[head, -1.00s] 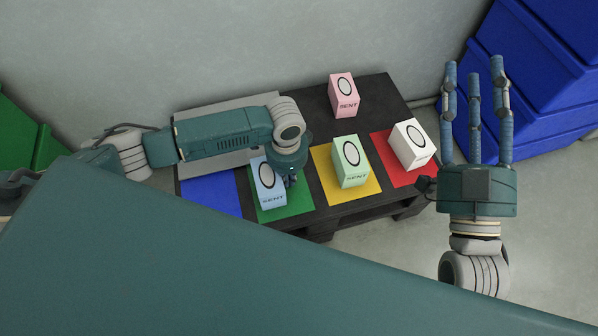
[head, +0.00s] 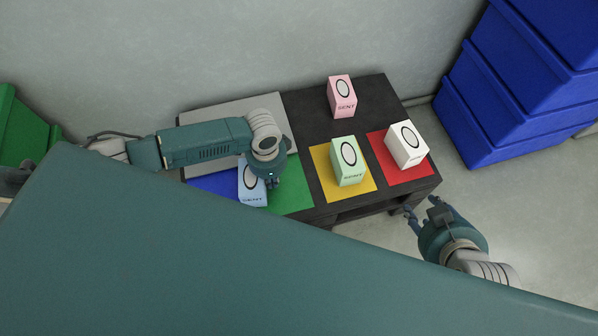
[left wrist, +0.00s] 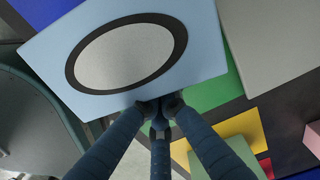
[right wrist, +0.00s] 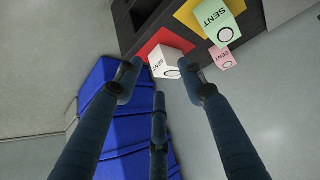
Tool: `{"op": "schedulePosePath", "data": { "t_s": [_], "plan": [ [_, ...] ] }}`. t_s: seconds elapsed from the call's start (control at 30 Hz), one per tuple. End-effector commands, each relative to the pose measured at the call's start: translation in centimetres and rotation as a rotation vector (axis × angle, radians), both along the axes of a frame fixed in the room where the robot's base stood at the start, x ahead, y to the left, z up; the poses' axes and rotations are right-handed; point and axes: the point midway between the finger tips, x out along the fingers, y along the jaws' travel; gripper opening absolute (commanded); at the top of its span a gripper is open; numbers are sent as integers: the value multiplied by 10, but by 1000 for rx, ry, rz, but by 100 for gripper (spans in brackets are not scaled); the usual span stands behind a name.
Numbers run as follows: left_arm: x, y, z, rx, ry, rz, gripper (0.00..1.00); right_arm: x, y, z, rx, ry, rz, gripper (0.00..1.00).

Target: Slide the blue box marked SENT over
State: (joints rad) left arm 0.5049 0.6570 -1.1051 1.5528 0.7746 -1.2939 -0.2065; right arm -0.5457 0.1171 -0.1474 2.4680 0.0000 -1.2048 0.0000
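The light blue box (head: 251,190) marked SENT stands upright across the border of the blue mat (head: 207,183) and the green mat (head: 294,187). My left gripper (head: 272,182) is at the box's right side, fingers together. In the left wrist view, the box top with its grey oval fills the upper part (left wrist: 205,45), and the closed fingertips (left wrist: 160,106) are at its edge, seemingly touching it; nothing is between them. My right gripper (head: 427,207) is off the table's right front corner, its fingers spread and empty; it also shows in the right wrist view (right wrist: 160,80).
A green box (head: 348,166) stands on the yellow mat (head: 324,178), a white box (head: 406,147) on the red mat (head: 415,174). A pink box (head: 342,98) stands at the back of the dark table (head: 304,115). A grey panel (head: 205,115) lies behind the blue mat.

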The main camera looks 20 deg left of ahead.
Motion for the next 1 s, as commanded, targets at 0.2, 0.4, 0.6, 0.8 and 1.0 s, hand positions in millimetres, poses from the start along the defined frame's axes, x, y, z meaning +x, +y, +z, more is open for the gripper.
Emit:
{"op": "schedulePosePath", "data": {
  "t_s": [0.2, 0.4, 0.6, 0.8, 1.0],
  "plan": [
    [-9, 14, 3, 2, 2, 0, 0, -58, -19, -23, -53, 246, -20, 40],
    [-31, 47, 8, 6, 6, 3, 0, -90, -28, -39, -84, 416, -30, 40],
    [-43, 68, 3, 3, 3, 0, 0, -83, -26, -94, -85, 438, -25, 40],
    [-56, 90, 3, 3, 3, 1, 0, -87, -25, -142, -87, 459, -19, 40],
    [-64, 103, 1, 3, 2, 0, 0, -94, -25, -171, -89, 471, -16, 40]
  ]
}}
